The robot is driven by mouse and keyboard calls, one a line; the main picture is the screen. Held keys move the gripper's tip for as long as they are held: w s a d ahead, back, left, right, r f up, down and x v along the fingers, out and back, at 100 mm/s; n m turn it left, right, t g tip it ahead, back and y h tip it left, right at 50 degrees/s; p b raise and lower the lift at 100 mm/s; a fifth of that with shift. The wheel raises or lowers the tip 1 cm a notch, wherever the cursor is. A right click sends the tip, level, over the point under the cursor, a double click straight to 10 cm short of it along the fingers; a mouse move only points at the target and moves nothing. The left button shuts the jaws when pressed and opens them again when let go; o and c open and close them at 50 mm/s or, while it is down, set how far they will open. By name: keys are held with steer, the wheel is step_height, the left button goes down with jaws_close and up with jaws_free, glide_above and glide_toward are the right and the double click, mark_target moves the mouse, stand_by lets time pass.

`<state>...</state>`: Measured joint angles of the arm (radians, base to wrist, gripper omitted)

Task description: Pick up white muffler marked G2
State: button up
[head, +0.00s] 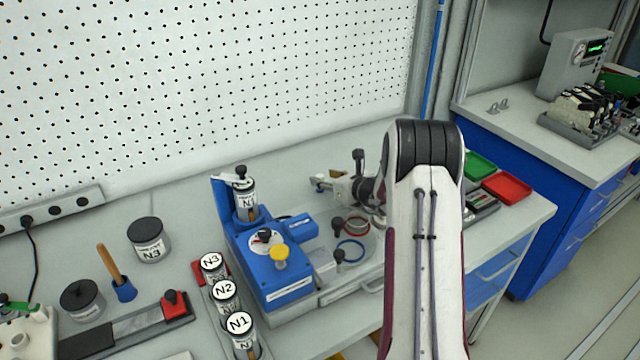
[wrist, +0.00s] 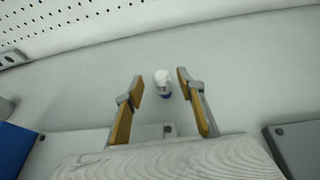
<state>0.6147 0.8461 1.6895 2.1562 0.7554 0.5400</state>
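A small white cylindrical piece with a blue lower end (wrist: 163,84) sits on the light grey bench top in the wrist view. No marking can be read on it, so I cannot tell if it is the muffler G2. My gripper (wrist: 160,88) is open, its two orange-padded fingers apart on either side of this piece in the picture, with nothing held. Contact with either finger is not visible. In the head view my gripper (head: 322,184) is low near the back of the bench, partly hidden by my arm.
A blue fixture (head: 262,262) with a bottle marked N1 (head: 246,203) stands left of my gripper. A clear tray (head: 350,250) with rings and dark knobs lies in front. Green (head: 480,165) and red (head: 507,188) trays lie right. The pegboard wall (head: 210,80) rises behind.

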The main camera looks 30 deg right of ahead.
mark_target(321, 176)
steer(key=shift+x, duration=1.95)
steer(key=shift+d, duration=0.15)
jaws_close()
